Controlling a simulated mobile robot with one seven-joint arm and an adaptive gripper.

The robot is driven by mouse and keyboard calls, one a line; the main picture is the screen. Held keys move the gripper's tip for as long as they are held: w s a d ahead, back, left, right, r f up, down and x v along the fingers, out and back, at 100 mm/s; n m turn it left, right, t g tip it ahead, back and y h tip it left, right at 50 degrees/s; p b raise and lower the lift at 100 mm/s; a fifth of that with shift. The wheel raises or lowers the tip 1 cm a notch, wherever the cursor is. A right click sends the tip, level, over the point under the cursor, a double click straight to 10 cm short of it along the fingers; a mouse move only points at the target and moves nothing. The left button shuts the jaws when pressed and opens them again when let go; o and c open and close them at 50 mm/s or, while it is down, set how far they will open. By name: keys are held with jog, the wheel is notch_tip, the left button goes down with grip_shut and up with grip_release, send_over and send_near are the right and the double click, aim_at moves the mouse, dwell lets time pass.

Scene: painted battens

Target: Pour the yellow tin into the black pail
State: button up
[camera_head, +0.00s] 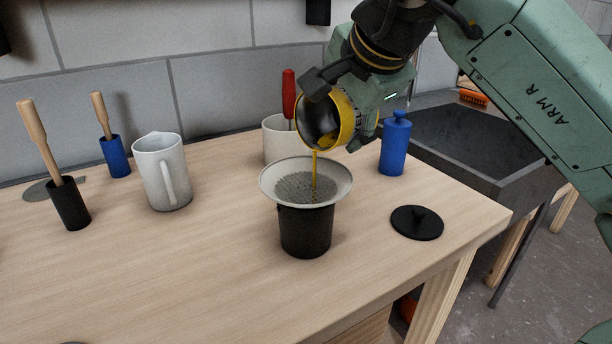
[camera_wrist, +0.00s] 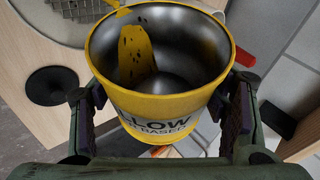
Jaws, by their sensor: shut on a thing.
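The yellow tin (camera_head: 347,120) is tipped to the left above the black pail (camera_head: 305,232), its mouth facing down and left. A thin yellow stream runs from its lip into a pale strainer (camera_head: 342,182) with a mesh, which sits on top of the pail. My gripper (camera_head: 335,92) is shut on the tin; in the wrist view the fingers (camera_wrist: 168,120) press both sides of the yellow tin (camera_wrist: 160,104). Inside the tin, yellow paint lies along one wall and much bare metal shows. The pail's inside is hidden by the strainer.
A white pot (camera_head: 276,143) with a red-handled tool stands close behind. A blue lidded canister (camera_head: 395,148) and a black lid (camera_head: 417,223) are to the right. A white jug (camera_head: 162,172) and brushes in blue (camera_head: 115,157) and black (camera_head: 69,205) holders stand left.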

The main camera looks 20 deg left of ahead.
jog(key=shift+s+r, duration=0.1)
jog(key=shift+r, duration=0.1)
dwell(0.4)
jog(key=shift+s+a+f+t+b, duration=0.1)
jog(key=shift+s+f+t+b, duration=0.05)
jog(key=shift+t+b, duration=0.4)
